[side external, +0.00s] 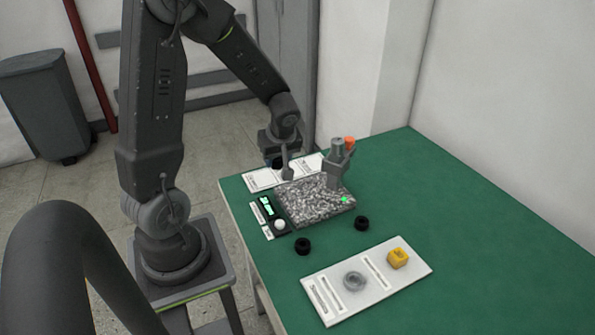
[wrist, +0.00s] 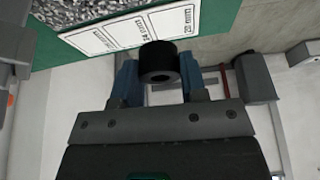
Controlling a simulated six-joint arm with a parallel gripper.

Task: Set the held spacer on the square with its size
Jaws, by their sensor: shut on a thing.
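My gripper (wrist: 158,90) is shut on a black ring-shaped spacer (wrist: 158,60), held between its two blue fingers. In the side external view my gripper (side external: 277,158) is over the far left edge of the green table, at the white card. The white card (side external: 262,181) lies flat behind the granite plate. In the wrist view the card (wrist: 105,38) shows several outlined squares with size labels. The one at the right end reads 20 mm; the other labels are not clear. The spacer appears beside the card's edge in that view; its height above it I cannot tell.
A speckled granite plate (side external: 310,205) carries a grey gauge stand (side external: 337,165) with an orange top, close to my gripper. A display box (side external: 267,208) stands beside it. Two black spacers (side external: 303,246) (side external: 362,223) and a white tray (side external: 330,309) are nearer. The table's right side is clear.

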